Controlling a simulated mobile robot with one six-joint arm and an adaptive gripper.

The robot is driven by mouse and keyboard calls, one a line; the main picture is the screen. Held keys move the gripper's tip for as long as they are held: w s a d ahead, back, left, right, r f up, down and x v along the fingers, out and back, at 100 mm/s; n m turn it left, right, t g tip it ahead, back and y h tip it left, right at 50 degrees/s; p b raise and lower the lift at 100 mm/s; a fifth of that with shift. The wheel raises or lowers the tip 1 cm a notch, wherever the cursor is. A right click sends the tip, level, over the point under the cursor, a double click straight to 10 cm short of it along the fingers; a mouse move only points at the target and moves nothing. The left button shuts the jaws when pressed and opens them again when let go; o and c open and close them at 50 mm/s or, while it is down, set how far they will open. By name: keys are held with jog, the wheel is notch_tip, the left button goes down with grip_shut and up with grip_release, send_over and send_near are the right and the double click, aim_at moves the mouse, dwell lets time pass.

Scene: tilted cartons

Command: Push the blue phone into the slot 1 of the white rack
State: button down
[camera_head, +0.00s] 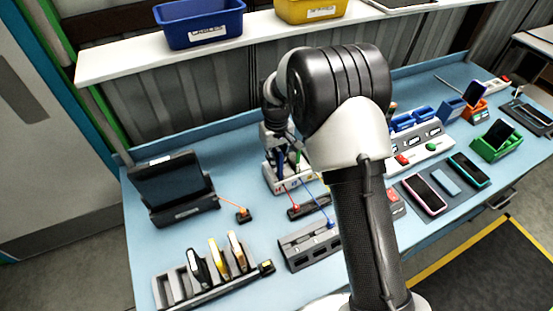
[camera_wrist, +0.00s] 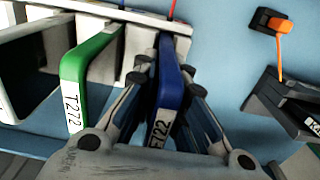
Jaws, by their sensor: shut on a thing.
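The blue phone (camera_wrist: 170,88) stands on edge between the fingers of my gripper (camera_wrist: 168,82), with a white label on its near edge. My gripper is shut on it, one finger on each side. The white rack (camera_wrist: 140,38) lies behind and to the left, and the phone's far end is at the rack's rightmost opening in the wrist view. How deep it sits is hidden by the fingers. A green phone (camera_wrist: 90,75) labelled T272 stands in the rack to its left. In the head view the white rack (camera_head: 291,186) is below my gripper, partly hidden by my arm.
A tablet on a dark dock (camera_head: 180,212) stands left of the rack, with an orange plug (camera_wrist: 281,27) near it. A grey hub (camera_head: 310,245) and a phone rack (camera_head: 165,290) are in front. A button box (camera_head: 425,150) stands to the right.

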jog(key=shift+f, duration=0.45)
dwell(0.5)
jog(key=c, duration=1.5)
grip_release()
jog(key=shift+c, duration=0.2)
jog(key=shift+o, duration=0.4)
jog(key=o, duration=0.3)
jog(key=shift+r, duration=0.2)
jog(key=shift+r+p, duration=2.15)
jog(key=shift+r, duration=1.25)
